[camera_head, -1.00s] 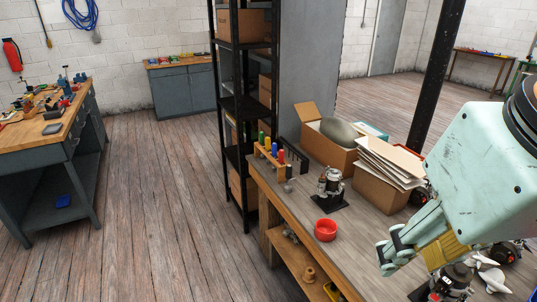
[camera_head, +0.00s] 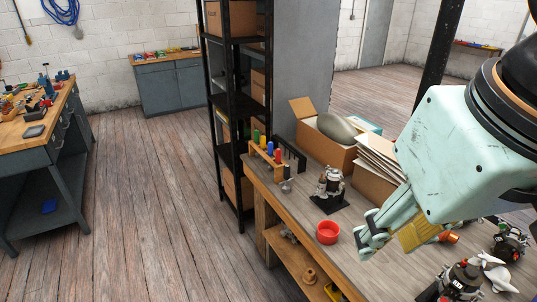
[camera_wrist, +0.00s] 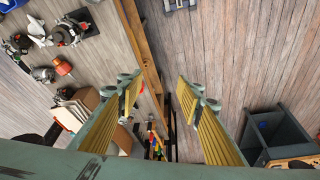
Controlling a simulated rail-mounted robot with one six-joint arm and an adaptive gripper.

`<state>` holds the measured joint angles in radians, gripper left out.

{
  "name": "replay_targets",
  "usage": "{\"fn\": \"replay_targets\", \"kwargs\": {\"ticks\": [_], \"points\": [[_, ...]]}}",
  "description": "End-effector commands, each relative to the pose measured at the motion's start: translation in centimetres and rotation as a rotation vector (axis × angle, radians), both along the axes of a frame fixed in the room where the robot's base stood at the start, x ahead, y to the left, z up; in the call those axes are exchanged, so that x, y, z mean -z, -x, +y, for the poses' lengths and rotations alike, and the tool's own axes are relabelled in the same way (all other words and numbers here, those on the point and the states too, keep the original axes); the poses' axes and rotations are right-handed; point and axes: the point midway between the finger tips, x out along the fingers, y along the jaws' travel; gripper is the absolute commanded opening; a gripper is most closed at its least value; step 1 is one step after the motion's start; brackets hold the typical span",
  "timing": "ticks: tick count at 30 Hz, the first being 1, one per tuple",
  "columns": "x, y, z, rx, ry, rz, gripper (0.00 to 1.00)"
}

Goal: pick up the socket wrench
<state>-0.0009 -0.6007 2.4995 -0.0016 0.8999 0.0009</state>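I cannot make out the socket wrench for certain in either view. A wooden tool rack (camera_head: 268,164) with colored handles stands at the far left end of the near bench (camera_head: 375,268). A small grey-metal tool (camera_head: 286,186) shows at its right front, too small to identify. My gripper (camera_head: 365,238) is above the bench, right of the red bowl (camera_head: 327,232). In the wrist view my gripper (camera_wrist: 160,93) has its two yellow-padded fingers spread wide with nothing between them. The rack also shows far off, low between the fingers (camera_wrist: 155,140).
An alternator (camera_head: 329,188) on a dark base stands behind the bowl. An open carton (camera_head: 322,152) and a box with papers (camera_head: 374,185) line the bench's back. Alternator parts (camera_head: 466,277) lie at right. A black shelf (camera_head: 235,105) stands behind the bench. Wood floor is clear at left.

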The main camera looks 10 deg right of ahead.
Motion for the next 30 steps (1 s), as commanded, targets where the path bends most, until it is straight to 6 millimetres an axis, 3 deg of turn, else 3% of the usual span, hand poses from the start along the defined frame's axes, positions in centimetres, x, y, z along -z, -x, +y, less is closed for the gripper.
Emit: {"fn": "replay_targets", "kwargs": {"ticks": [8, 14, 30], "points": [[-0.2, -0.5, 0.0, 0.011, -0.005, 0.002, 0.34], [-1.0, -2.1, 0.2, 0.052, -0.026, 0.011, 0.34], [-4.1, -11.6, 0.7, 0.287, -0.133, 0.054, 0.34]]}}
